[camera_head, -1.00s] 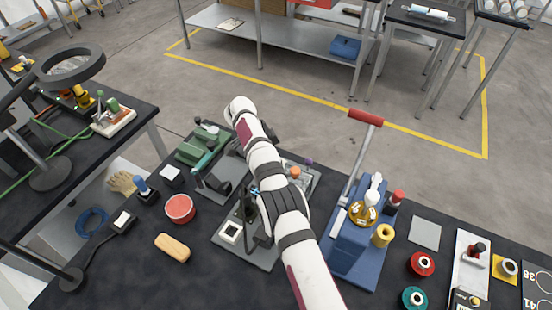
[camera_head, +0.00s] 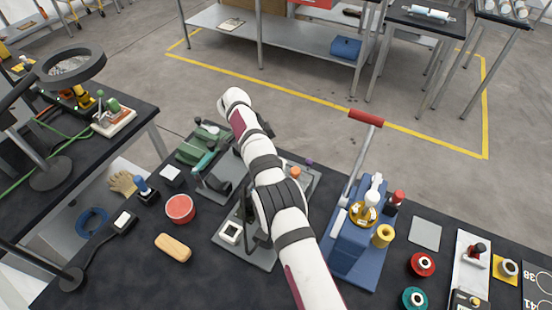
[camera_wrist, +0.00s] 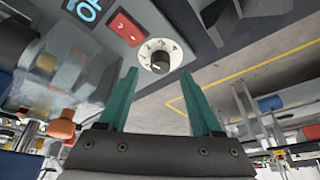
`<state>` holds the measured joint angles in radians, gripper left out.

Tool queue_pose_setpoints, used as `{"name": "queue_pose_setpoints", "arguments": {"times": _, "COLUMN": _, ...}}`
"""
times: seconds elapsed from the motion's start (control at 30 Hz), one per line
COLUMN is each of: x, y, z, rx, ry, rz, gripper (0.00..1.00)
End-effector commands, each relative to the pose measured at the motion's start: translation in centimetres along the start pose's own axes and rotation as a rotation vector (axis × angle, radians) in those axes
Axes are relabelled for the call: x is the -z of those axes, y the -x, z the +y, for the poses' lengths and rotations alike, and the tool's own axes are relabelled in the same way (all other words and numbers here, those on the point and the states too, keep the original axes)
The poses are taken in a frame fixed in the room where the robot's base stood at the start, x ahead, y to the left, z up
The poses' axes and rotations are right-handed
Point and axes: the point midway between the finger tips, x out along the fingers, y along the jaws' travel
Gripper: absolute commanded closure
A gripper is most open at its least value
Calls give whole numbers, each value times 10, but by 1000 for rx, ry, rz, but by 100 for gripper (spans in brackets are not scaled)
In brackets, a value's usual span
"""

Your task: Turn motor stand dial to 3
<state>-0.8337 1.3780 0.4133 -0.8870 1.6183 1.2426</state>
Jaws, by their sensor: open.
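In the wrist view, the dial (camera_wrist: 160,58) is a black knob on a round white plate with small marks, set in a grey panel (camera_wrist: 98,28). The marks and the knob's setting are too small to read. My gripper (camera_wrist: 158,76) is open, its two teal fingers apart. The knob shows between the fingertips in the picture; I cannot tell how far it is beyond them, and no grip on it shows. In the head view, my arm covers part of the bench, and I cannot make out the dial there.
A red switch (camera_wrist: 126,28) and a blue lit display (camera_wrist: 88,8) are beside the dial. In the head view, a blue lever press (camera_head: 352,250) stands right of my arm. A red round tub (camera_head: 180,208) and a tan wooden block (camera_head: 173,247) lie left.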

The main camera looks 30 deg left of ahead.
Motion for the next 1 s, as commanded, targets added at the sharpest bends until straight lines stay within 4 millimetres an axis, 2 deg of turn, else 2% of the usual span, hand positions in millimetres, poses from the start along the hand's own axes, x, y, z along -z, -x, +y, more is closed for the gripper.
{"name": "queue_pose_setpoints", "arguments": {"times": 0.1, "x": 0, "y": 26, "z": -1, "rx": 3, "ry": -1, "rz": 0, "gripper": 34}}
{"name": "queue_pose_setpoints", "arguments": {"times": 0.2, "x": 0, "y": 39, "z": 0, "rx": 1, "ry": -1, "rz": 0, "gripper": 34}}
{"name": "queue_pose_setpoints", "arguments": {"times": 0.57, "x": 2, "y": 44, "z": 0, "rx": -1, "ry": 27, "rz": -9, "gripper": 34}}
{"name": "queue_pose_setpoints", "arguments": {"times": 0.67, "x": 13, "y": 46, "z": 2, "rx": 13, "ry": 255, "rz": -83, "gripper": 34}}
{"name": "queue_pose_setpoints", "arguments": {"times": 0.77, "x": 30, "y": 52, "z": 9, "rx": 98, "ry": 656, "rz": -208, "gripper": 34}}
{"name": "queue_pose_setpoints", "arguments": {"times": 0.9, "x": 56, "y": 68, "z": 25, "rx": 370, "ry": 1230, "rz": -290, "gripper": 34}}
{"name": "queue_pose_setpoints", "arguments": {"times": 1.0, "x": 73, "y": 80, "z": 37, "rx": 570, "ry": 1531, "rz": -230, "gripper": 34}}
